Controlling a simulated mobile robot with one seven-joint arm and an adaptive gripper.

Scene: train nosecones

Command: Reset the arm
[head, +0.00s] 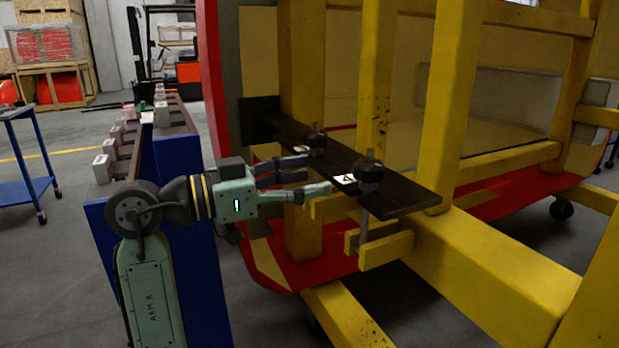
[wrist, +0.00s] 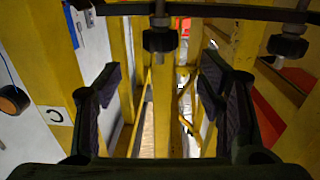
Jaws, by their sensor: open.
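My arm reaches in from the left in the head view, with my gripper (head: 318,175) level and pointing right. It is open and empty. Its fingers are close to a dark bar (head: 398,196) that is fixed along the yellow frame (head: 448,100). Two black knobs stand on this bar, a near one (head: 368,172) and a far one (head: 316,138). In the wrist view my gripper (wrist: 163,95) has its two fingers wide apart, with yellow beams beyond them. A black knob (wrist: 160,41) shows above the gap. I cannot tell whether a finger touches the bar.
A blue bench (head: 207,285) with several grey blocks stands just behind my arm. A red and yellow nosecone cart fills the right side. A blue trolley (head: 25,190) stands at the left, and an orange forklift (head: 188,72) is at the back. The grey floor at left is mostly clear.

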